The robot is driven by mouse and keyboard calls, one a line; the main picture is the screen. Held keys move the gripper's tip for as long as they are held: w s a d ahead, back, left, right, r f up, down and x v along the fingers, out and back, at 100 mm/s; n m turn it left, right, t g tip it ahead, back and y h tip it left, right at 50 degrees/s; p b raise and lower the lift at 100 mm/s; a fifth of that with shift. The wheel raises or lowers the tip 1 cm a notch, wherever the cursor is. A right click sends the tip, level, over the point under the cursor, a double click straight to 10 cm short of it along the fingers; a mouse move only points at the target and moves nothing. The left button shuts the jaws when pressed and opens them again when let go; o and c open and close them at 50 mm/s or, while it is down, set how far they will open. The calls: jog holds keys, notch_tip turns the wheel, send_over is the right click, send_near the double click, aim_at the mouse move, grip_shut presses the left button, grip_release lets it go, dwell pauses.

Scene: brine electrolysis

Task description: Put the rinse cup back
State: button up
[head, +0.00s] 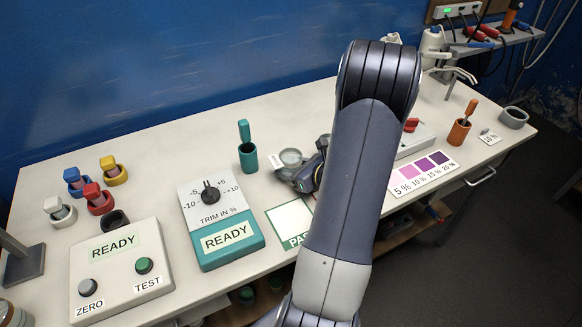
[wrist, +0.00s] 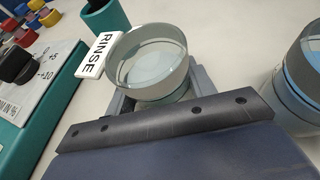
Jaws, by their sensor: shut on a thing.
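The rinse cup (wrist: 150,62) is a low, round, clear-glass cup with pale liquid in it. It also shows in the head view (head: 290,157) near the middle of the bench, right of a teal pot. My gripper (head: 297,172) is shut on the cup, and its grey jaws (wrist: 118,104) show beside the glass in the wrist view. The cup looks about upright. A white RINSE tag (wrist: 100,54) lies close beside it. I cannot tell whether the cup's base touches the bench. My arm hides part of the bench to the right.
A teal pot with a stick (head: 248,157) stands left of the cup. The trim box (head: 221,222) and a green-edged card (head: 290,222) are nearer the front. A glass jar with a blue band (wrist: 300,75) stands close at the right in the wrist view.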

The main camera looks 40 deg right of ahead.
jog(key=shift+f, duration=0.2)
jog(key=o, duration=1.2)
jog(key=shift+r, duration=0.15)
jog(key=shift+r, duration=0.2)
jog(key=v, duration=1.2)
jog(key=shift+f, duration=0.2)
